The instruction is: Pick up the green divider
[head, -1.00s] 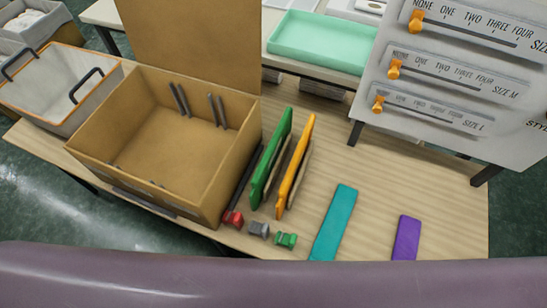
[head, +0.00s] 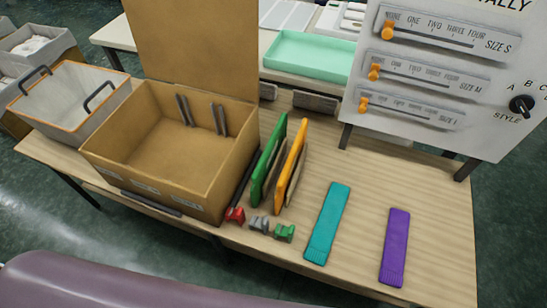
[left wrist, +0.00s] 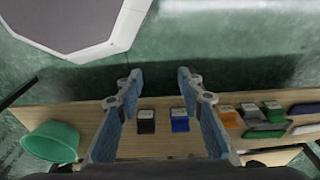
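The green divider (head: 268,166) stands upright on edge on the wooden table, just right of the cardboard box (head: 148,187). An orange divider (head: 291,165) stands close beside it on the right, with a narrow gap between them. My left gripper (left wrist: 158,78) is open and empty in the left wrist view, with its two fingers apart over the floor and a table edge. I cannot make out the green divider for certain in that view. Neither gripper shows in the head view, and my right gripper is in no frame.
Red, grey and green small pieces (head: 284,232) lie in front of the dividers. A teal strip (head: 327,222) and a purple strip (head: 394,247) lie flat to the right. A handled bin (head: 68,105) stands left of the box. A slider panel (head: 430,75) stands behind.

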